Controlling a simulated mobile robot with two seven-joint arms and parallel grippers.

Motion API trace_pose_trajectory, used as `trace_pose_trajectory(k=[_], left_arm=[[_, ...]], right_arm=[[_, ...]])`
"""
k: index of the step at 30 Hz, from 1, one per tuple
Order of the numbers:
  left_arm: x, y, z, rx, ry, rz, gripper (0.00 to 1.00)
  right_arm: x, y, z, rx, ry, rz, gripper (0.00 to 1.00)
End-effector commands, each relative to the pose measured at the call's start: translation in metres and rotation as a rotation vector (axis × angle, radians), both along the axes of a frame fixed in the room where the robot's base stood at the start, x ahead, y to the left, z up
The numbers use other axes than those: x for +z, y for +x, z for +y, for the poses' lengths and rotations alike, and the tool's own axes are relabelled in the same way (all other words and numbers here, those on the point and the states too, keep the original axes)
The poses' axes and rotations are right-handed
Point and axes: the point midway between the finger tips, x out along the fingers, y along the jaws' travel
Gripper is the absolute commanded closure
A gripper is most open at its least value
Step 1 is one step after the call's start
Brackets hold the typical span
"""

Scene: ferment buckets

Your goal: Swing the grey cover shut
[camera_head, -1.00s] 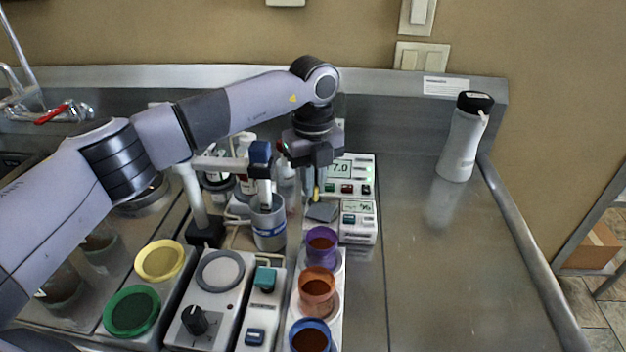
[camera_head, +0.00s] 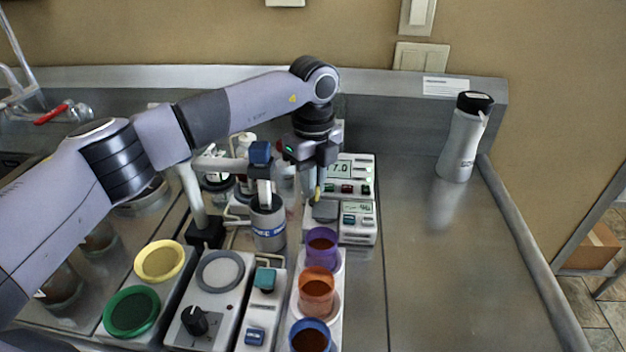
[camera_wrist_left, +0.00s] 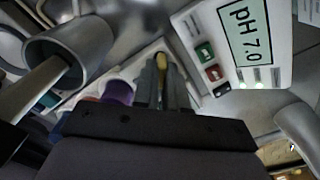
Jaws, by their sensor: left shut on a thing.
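A small grey square plate (camera_head: 326,210), which may be the grey cover, shows at the left of the lower white display unit (camera_head: 358,222). Its hinge cannot be made out. My left gripper (camera_head: 316,190) points down just above and behind it, shut on a thin yellow-tan piece (camera_head: 317,194). In the left wrist view the yellow-tan piece (camera_wrist_left: 162,66) sits between the close-set fingers (camera_wrist_left: 163,85). Whether that piece is joined to the grey plate cannot be told. My right gripper is out of view.
A pH meter (camera_head: 355,172) reading 7.0 stands just right of the gripper. A grey cup (camera_head: 268,225) under a blue-headed stirrer is close on the left. Purple (camera_head: 321,244), orange (camera_head: 316,290) and blue (camera_head: 309,337) cups stand in front. The counter toward the bottle (camera_head: 464,140) is clear.

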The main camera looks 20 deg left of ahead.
Motion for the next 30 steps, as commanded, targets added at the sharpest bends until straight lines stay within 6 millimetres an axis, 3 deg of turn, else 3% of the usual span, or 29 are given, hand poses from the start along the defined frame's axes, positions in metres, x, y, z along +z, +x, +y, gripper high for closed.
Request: trace_pose_trajectory(k=[1, 3, 4, 14, 25, 30], left_arm=[[0.003, 0.002, 0.001, 0.009, 0.001, -0.01, 1.0], [0.003, 0.002, 0.001, 0.008, 0.0, -0.009, 0.69], [0.003, 0.002, 0.001, 0.008, 0.0, -0.009, 0.63], [0.004, 0.001, 0.0, 0.003, -0.001, -0.004, 0.63], [0.058, 0.002, 0.001, 0.005, -0.001, -0.008, 0.63], [0.072, 0.001, 0.001, 0.006, 0.0, -0.006, 0.63]], right_arm=[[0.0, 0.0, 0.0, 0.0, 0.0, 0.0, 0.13], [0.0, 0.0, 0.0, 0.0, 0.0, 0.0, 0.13], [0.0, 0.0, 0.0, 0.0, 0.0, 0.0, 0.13], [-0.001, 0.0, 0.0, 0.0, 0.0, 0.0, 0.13], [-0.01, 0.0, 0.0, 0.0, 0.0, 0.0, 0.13], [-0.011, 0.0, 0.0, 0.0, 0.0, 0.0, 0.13]])
